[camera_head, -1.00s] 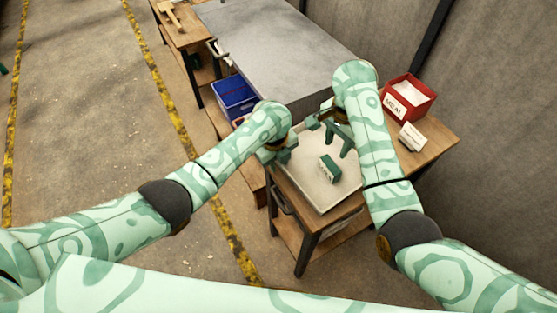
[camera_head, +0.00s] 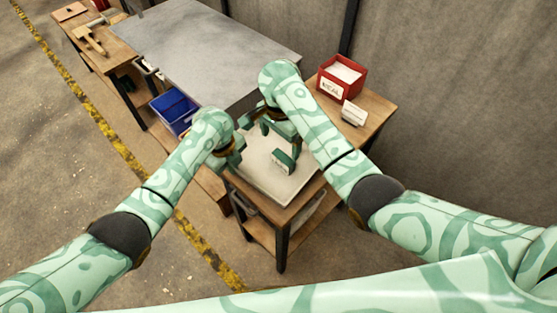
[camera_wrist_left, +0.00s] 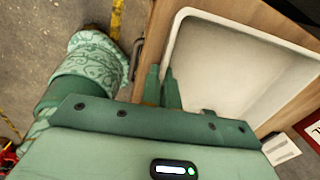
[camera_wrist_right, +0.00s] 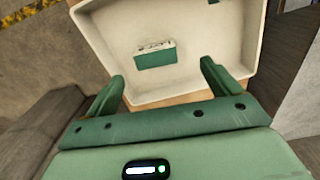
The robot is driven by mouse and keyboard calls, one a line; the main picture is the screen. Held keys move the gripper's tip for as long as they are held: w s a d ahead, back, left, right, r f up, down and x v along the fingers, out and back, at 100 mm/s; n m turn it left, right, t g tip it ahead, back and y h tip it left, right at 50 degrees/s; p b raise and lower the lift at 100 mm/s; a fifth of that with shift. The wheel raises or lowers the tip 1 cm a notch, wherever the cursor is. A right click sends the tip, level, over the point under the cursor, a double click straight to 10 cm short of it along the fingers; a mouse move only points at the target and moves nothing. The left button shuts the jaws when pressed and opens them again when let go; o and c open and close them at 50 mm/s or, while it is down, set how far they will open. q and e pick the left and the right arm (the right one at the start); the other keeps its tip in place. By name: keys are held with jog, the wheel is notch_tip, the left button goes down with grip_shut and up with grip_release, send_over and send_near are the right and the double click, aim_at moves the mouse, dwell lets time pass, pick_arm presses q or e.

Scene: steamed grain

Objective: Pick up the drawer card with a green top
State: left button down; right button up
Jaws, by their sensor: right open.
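The drawer card (camera_head: 284,160) is a small block with a green top and a white lettered face. It lies in a pale, shallow tray (camera_head: 262,185) on a wooden stand. In the right wrist view the card (camera_wrist_right: 155,60) sits on the tray floor, ahead of and between my open right fingers (camera_wrist_right: 158,78). In the head view my right gripper (camera_head: 274,133) is above the tray, close to the card; I see no grip on it. My left gripper (camera_head: 238,152) is at the tray's left edge. Its fingers (camera_wrist_left: 162,88) are together, with nothing visible between them.
A red MEAL box (camera_head: 333,90) and a white card holder (camera_head: 353,113) stand on the wooden top right of the tray. A grey table (camera_head: 205,45) is behind. A blue crate (camera_head: 173,110) is at the left. A wall bounds the right side.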

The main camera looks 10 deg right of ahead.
aim_at(283, 157)
notch_tip(283, 157, down, 3)
jog(key=shift+r, duration=0.15)
jog(key=f, duration=0.3)
jog(key=d+f, duration=0.1)
jog(key=f, duration=0.1)
jog(key=shift+s+f, duration=0.15)
jog(key=shift+f, duration=0.15)
jog(key=c, duration=1.1)
